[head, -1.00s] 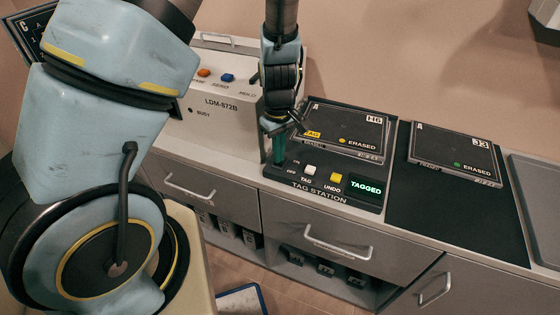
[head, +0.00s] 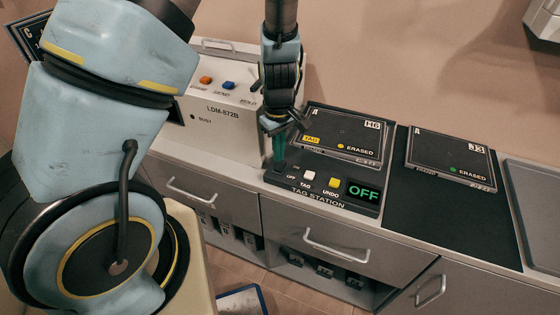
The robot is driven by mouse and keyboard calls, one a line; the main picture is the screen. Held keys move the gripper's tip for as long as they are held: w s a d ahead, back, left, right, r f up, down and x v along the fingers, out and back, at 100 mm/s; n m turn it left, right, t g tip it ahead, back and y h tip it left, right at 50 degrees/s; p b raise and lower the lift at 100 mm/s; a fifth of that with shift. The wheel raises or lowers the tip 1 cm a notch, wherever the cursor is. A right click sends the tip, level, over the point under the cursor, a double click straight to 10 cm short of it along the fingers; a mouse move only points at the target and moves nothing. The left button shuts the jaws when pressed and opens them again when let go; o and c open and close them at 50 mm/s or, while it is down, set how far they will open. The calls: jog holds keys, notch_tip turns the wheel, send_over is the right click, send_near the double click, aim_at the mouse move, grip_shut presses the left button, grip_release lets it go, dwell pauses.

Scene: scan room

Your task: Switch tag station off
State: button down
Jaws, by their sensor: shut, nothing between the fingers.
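The tag station (head: 320,203) is a black console on the counter. Its green display (head: 363,192) reads OFF. A white TAG button (head: 309,176) and a yellow UNDO button (head: 334,182) sit on its top. My gripper (head: 279,164) is shut and empty, pointing down at the left end of the station, by the OFF label. It hides the switch there, so I cannot tell whether the fingertips touch it. A black drive marked H6 (head: 345,128) with a yellow TAG label lies behind the buttons and reads ERASED.
A drive marked J3 (head: 452,156) lies on the black mat (head: 450,222) to the right. A beige LDM-872B machine (head: 228,125) stands left of my gripper. A grey tray (head: 540,195) is at the far right. Drawers with handles (head: 338,246) are below.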

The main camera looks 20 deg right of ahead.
aim_at(279, 167)
jog(key=shift+r+p, duration=1.65)
jog(key=shift+r, duration=0.35)
jog(key=a+r+m, duration=0.2)
jog(key=a+r, duration=0.6)
jog(key=a, duration=0.4)
jog(key=w+a+r+m+t, duration=0.1)
jog(key=a+r+m, duration=0.1)
jog(key=a+r, duration=0.7)
jog(key=a, duration=0.4)
jog(key=shift+a+m+t, duration=0.2)
jog(key=shift+m+t, duration=0.1)
jog(key=shift+w+r, duration=0.1)
jog(key=shift+w, duration=0.05)
